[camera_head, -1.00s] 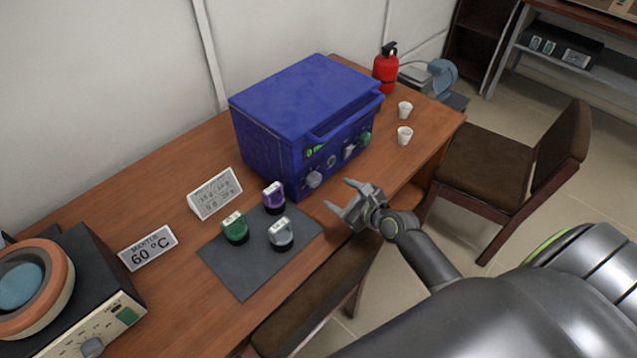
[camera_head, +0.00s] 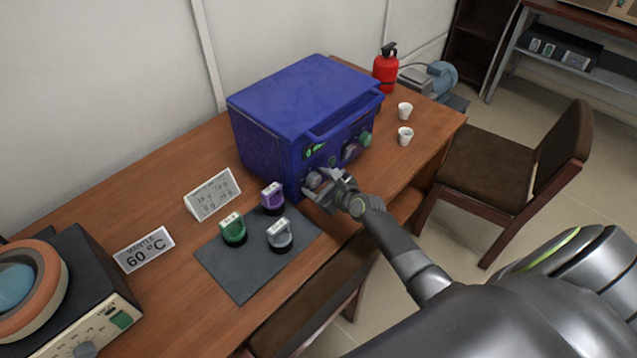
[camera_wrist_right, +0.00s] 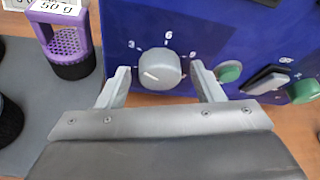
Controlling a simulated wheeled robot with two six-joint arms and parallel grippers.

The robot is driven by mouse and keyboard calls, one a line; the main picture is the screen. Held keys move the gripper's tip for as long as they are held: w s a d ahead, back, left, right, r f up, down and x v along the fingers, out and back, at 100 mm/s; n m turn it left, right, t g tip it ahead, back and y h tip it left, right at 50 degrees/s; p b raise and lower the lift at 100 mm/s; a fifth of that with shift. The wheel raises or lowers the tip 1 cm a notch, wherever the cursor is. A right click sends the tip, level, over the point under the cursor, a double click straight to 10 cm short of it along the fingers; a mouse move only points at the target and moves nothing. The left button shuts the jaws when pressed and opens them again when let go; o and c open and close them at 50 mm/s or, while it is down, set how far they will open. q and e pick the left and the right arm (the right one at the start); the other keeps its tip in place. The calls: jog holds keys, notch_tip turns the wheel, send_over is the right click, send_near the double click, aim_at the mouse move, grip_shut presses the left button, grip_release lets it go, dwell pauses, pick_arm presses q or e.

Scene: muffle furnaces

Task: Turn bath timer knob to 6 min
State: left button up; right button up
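The blue bath (camera_head: 305,105) stands on the wooden table with its control panel facing my right arm. Its grey timer knob (camera_wrist_right: 160,71) shows in the right wrist view, with the marks 3, 6 and 9 around it. A faint light line shows on the knob's lower left; I cannot tell the setting surely. In the head view the knob (camera_head: 313,179) is partly hidden by my right gripper (camera_head: 325,188). My right gripper is open, with one finger on each side of the knob and visible gaps between. My left gripper is not in view.
A grey mat (camera_head: 240,275) holds purple (camera_head: 272,197), green (camera_head: 233,230) and grey (camera_head: 279,235) weight-like items left of the gripper. A green button (camera_wrist_right: 229,72) and black switch (camera_wrist_right: 266,80) sit right of the knob.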

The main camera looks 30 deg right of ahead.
jog(key=c, duration=0.9)
jog(key=shift+d+m+g+y+p, duration=0.1)
jog(key=shift+m+g+y+p, duration=0.3)
jog(key=shift+m, duration=0.4)
jog(key=shift+m+y+p, duration=0.35)
jog(key=shift+m+y, duration=0.35)
jog(key=shift+m, duration=0.2)
jog(key=shift+w+d+m+g+y, duration=0.1)
jog(key=shift+m+g+y, duration=0.2)
jog(key=shift+m+y, duration=0.7)
jog(key=shift+f+m+y, duration=0.1)
jog(key=shift+m+y, duration=0.5)
jog(key=shift+m, duration=0.7)
